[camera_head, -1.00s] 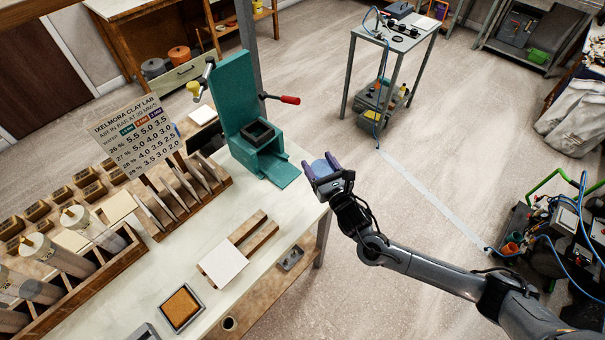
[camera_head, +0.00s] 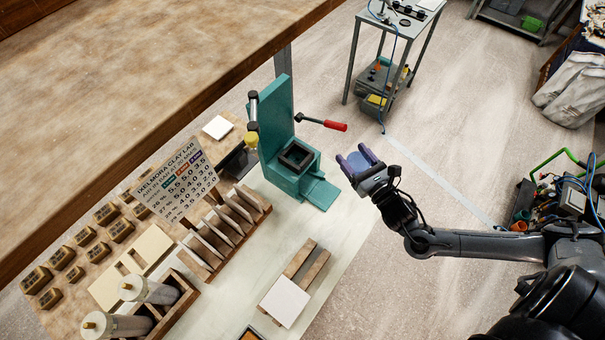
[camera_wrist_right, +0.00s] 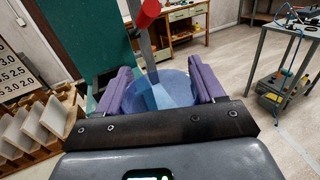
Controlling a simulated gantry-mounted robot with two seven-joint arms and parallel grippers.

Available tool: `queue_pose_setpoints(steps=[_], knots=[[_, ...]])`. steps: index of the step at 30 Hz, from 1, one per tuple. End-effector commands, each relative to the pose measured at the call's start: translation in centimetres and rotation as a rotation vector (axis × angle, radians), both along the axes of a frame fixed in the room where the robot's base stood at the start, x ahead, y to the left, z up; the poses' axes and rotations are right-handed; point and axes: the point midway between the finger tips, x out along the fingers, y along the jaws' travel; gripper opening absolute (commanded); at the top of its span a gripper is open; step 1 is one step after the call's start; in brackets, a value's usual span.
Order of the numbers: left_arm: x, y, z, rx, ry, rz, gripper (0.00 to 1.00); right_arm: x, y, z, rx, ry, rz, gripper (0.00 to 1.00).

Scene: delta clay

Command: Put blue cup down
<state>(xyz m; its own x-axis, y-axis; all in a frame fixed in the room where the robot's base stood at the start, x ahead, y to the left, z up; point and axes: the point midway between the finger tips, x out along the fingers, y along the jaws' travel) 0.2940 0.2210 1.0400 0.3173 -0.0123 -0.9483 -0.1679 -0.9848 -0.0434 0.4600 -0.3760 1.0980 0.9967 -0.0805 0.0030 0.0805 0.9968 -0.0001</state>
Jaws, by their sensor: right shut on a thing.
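The blue cup (camera_wrist_right: 158,92) sits between the purple fingers of my right gripper (camera_wrist_right: 165,88) in the right wrist view; the gripper is shut on it. The lower part of the cup is hidden by the gripper body. In the head view my right gripper (camera_head: 357,163) is just right of the teal press (camera_head: 292,165), out past the light worktable (camera_head: 343,243), above the floor. My left gripper is not in view.
The press's red-handled lever (camera_head: 335,125) sticks out close to my gripper. A white tile (camera_head: 284,302) lies on wooden strips. Several tiles stand in a rack (camera_head: 228,228) beside a sign (camera_head: 177,180). A brown shelf (camera_head: 150,90) crosses the upper left. Bare tabletop shows between rack and press.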

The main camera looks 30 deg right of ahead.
Motion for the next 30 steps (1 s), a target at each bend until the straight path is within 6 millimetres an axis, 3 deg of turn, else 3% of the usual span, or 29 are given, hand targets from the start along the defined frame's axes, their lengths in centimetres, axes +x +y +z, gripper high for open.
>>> queue_pose_setpoints(steps=[1, 4, 9, 24, 30], knots=[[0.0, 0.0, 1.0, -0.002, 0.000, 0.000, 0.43, -1.3, -0.3, -0.4, 0.000, 0.008, -0.001, 0.39], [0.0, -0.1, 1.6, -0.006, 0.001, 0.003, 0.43, -3.0, -0.6, -1.5, 0.000, 0.006, 0.004, 0.39], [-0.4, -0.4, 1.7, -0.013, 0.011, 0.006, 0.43, -3.8, -0.3, -3.0, 0.003, 0.000, 0.005, 0.39], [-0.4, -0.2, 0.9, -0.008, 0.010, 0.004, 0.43, 2.9, 5.6, -8.5, 0.003, -0.002, 0.007, 0.39], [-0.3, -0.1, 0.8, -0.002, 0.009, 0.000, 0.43, 4.2, 6.7, -9.6, 0.001, -0.001, 0.008, 0.39]])
